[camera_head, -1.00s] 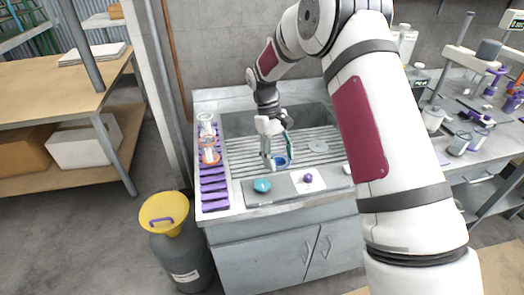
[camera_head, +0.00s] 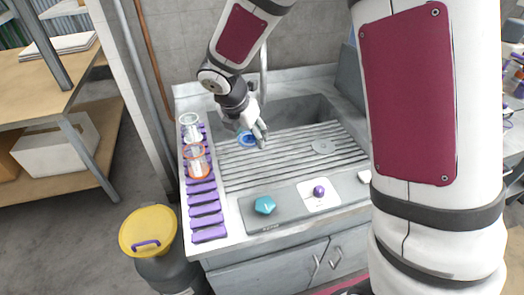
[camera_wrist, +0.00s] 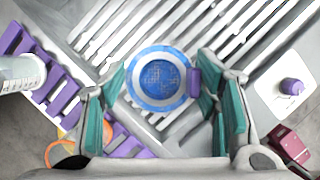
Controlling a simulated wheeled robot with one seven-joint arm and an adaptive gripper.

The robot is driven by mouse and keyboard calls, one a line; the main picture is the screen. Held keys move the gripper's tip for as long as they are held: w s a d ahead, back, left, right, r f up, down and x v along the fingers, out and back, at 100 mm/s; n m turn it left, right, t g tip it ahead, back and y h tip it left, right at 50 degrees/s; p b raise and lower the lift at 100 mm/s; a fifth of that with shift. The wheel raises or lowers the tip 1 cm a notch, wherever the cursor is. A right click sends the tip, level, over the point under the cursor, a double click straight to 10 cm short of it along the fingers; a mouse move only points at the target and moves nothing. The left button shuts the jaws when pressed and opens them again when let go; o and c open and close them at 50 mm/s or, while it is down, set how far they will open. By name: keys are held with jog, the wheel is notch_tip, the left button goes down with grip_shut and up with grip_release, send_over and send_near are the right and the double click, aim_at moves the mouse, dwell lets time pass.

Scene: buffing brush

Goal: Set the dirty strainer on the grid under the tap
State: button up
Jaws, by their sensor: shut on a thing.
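The strainer (camera_head: 247,138) is a round blue mesh with a blue-and-white rim. In the wrist view the strainer (camera_wrist: 158,78) lies between my teal-padded fingers, with a purple tab at its right side by the right finger. My gripper (camera_head: 258,134) is shut on it, over the back left part of the slatted metal grid (camera_head: 240,175) in the sink top. Whether the strainer touches the slats cannot be told. The tap (camera_head: 263,65) is a thin upright pipe behind my wrist, partly hidden by my arm.
A purple rack (camera_head: 204,208) runs along the left edge, holding a clear vessel (camera_head: 190,128) and an orange-rimmed vessel (camera_head: 198,160). A teal piece (camera_head: 264,205) and purple knob (camera_head: 319,191) sit in front. The grid's middle is clear.

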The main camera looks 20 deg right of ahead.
notch_tip(320, 180, down, 11)
jog(key=shift+r+b, duration=0.15)
jog(key=shift+b, duration=0.25)
jog(key=shift+w+d+f, duration=0.2)
jog(key=shift+w+d, duration=0.8)
jog(key=shift+d, duration=0.1)
jog(key=shift+w+d+p, duration=0.35)
jog(key=shift+w+d, duration=0.4)
jog(key=shift+w, duration=0.15)
jog(key=shift+w+d+f, duration=0.25)
jog(key=shift+w+d, duration=0.2)
jog(key=shift+d, duration=0.05)
jog(key=shift+w+d+f, duration=0.2)
jog(key=shift+w+d, duration=0.25)
jog(key=shift+f, duration=0.15)
jog(key=shift+f, duration=0.2)
jog(key=o, duration=0.9)
jog(key=shift+o, duration=0.5)
